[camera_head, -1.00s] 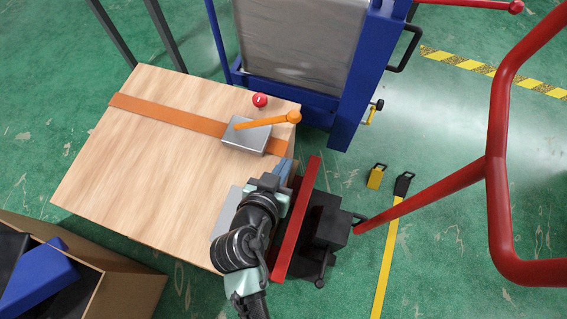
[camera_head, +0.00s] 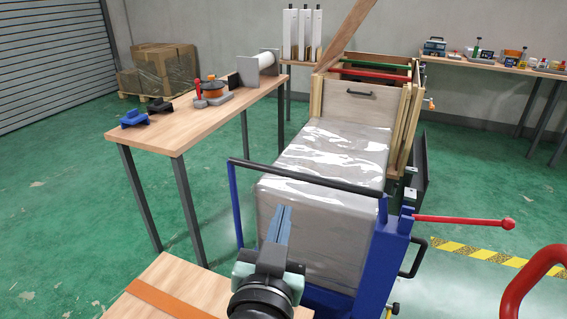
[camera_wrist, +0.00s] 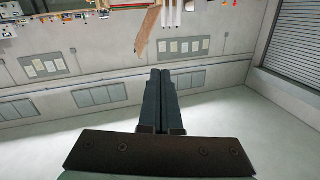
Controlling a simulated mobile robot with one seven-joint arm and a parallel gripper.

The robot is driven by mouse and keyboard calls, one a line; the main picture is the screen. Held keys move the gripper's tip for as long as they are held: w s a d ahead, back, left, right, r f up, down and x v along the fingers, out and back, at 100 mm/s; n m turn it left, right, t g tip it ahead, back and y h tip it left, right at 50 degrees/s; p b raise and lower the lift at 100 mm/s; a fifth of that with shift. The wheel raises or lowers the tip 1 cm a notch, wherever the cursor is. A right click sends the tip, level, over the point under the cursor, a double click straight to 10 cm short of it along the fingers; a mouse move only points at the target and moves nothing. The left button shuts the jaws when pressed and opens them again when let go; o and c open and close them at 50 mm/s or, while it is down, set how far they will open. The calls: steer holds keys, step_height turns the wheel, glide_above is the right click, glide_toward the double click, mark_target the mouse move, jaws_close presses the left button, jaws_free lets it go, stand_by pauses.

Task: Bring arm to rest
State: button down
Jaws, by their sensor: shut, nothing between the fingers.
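My gripper (camera_head: 279,228) shows at the lower middle of the head view, above the near wooden table (camera_head: 160,296). Its fingers point up and away from me, in front of the grey wrapped block (camera_head: 335,150) on the blue cart (camera_head: 387,262). In the wrist view my gripper (camera_wrist: 164,75) has its two dark fingers side by side, shut, with nothing between them. The wrist view looks towards the wall, and the room appears upside down there. The rest of my arm is mostly hidden below the frame.
A long table (camera_head: 180,130) with tools stands at the left. A wooden frame (camera_head: 365,100) stands behind the wrapped block. The cart has a blue upright and a red lever (camera_head: 465,220) at right. A red bar (camera_head: 530,275) is at lower right. Green floor is open at left.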

steer(key=s+r+n+t+y+p, duration=0.1)
steer(key=s+r+t, duration=0.2)
steer(key=r, duration=1)
steer(key=s+r+n+t+y+p, duration=0.1)
steer(key=s+r, duration=0.4)
steer(key=r, duration=0.8)
steer(key=s+r+n+t+p, duration=0.1)
steer(key=s+r+t+p, duration=0.2)
steer(key=r, duration=1)
steer(key=s+t, duration=0.1)
steer(key=t, duration=0.1)
steer(key=shift+d+r+t+y, duration=0.15)
steer(key=shift+r+t+y, duration=0.1)
steer(key=shift+t+y, duration=0.15)
